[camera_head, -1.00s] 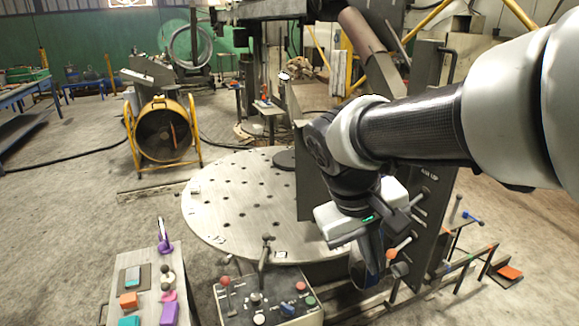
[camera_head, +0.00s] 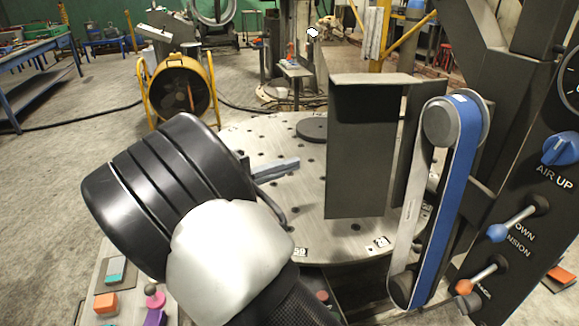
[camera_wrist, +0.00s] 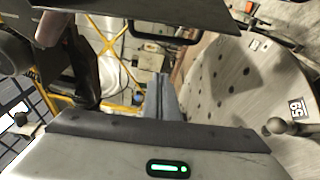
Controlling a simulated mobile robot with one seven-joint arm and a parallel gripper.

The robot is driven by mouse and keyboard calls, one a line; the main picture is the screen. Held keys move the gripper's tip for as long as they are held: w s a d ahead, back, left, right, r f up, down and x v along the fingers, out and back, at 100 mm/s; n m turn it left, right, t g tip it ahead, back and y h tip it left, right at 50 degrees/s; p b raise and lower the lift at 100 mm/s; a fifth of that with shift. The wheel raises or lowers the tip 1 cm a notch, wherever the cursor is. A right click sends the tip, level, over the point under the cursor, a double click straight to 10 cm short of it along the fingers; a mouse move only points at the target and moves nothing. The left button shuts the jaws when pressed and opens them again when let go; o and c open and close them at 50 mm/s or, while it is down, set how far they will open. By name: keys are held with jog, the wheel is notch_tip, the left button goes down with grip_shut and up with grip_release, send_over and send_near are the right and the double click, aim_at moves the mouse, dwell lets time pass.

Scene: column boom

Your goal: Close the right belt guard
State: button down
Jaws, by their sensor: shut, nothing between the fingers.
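A tall dark grey guard panel (camera_head: 357,150) with a bent top lip stands out from the machine, left of the exposed belt. A second dark panel (camera_head: 408,140) shows partly behind it. The blue-and-white belt (camera_head: 458,190) runs around two round pulleys and is uncovered in front. I cannot tell which panel is the right guard. My gripper (camera_head: 288,166) is shut and empty, left of the nearer panel, with its tips apart from it in the picture. In the wrist view my fingers (camera_wrist: 165,97) point toward a black bar handle (camera_wrist: 160,33) below a dark plate (camera_wrist: 150,10).
Right of the belt is a control plate (camera_head: 515,265) with a blue knob and several levers. The round perforated table (camera_head: 300,205) lies behind and below my gripper. A yellow-framed fan (camera_head: 182,85) stands at the back left. Small coloured blocks (camera_head: 105,300) lie at the lower left.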

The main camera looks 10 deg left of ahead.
jog(key=d, duration=0.7)
jog(key=shift+w, duration=0.35)
jog(key=shift+s+r, duration=0.1)
